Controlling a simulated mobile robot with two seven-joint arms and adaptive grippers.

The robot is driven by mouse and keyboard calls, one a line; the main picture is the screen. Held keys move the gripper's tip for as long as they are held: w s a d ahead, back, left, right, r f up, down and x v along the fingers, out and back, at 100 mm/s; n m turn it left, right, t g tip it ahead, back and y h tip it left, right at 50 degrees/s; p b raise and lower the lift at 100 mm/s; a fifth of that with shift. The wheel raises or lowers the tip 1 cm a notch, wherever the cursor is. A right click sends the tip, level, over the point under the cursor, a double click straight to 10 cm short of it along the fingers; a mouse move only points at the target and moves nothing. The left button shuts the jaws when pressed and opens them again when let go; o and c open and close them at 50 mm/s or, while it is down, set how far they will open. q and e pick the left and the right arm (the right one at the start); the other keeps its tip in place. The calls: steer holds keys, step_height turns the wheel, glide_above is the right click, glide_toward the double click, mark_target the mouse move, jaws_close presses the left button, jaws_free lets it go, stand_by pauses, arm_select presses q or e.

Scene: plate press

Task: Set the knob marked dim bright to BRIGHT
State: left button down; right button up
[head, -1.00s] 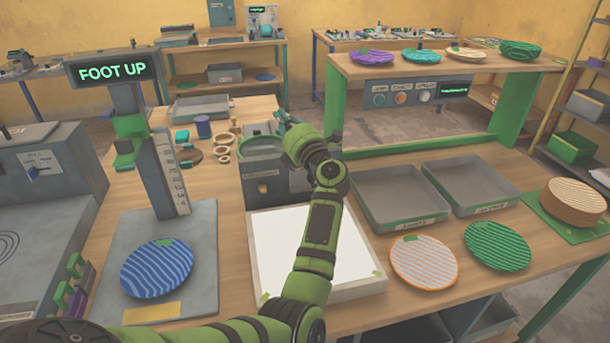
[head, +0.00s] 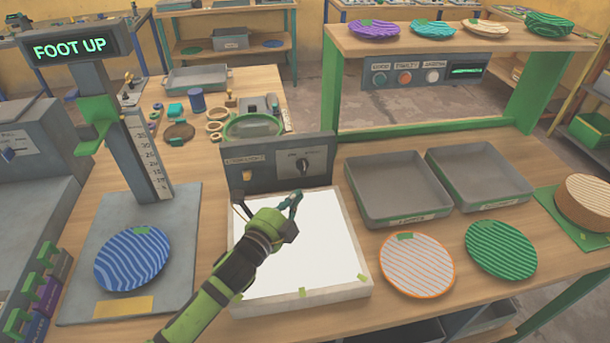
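The dark round knob (head: 303,166) is on the right half of the front panel of a grey control box (head: 262,172), behind the white light panel (head: 300,245). Small lettering shows beside the knob, too small to read surely, and I cannot tell its exact setting. My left gripper (head: 267,199) is over the back left part of the light panel, in front of the box and apart from the knob. Its fingers are spread and nothing is between them. My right gripper is not in view.
A lit orange-yellow switch (head: 247,175) is on the box's left half. Two grey trays (head: 395,222) stand right of the light panel, with an orange-rimmed plate (head: 417,291) and a green plate (head: 501,277) before them. A gauge stand with a blue plate (head: 132,258) is at left.

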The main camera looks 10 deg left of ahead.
mark_target(308, 193)
arm_select(q)
steer(key=x, duration=0.7)
steer(key=shift+w+p, duration=0.1)
steer(key=shift+p, duration=0.3)
steer(key=shift+w+d, duration=0.2)
steer(key=shift+w, duration=0.4)
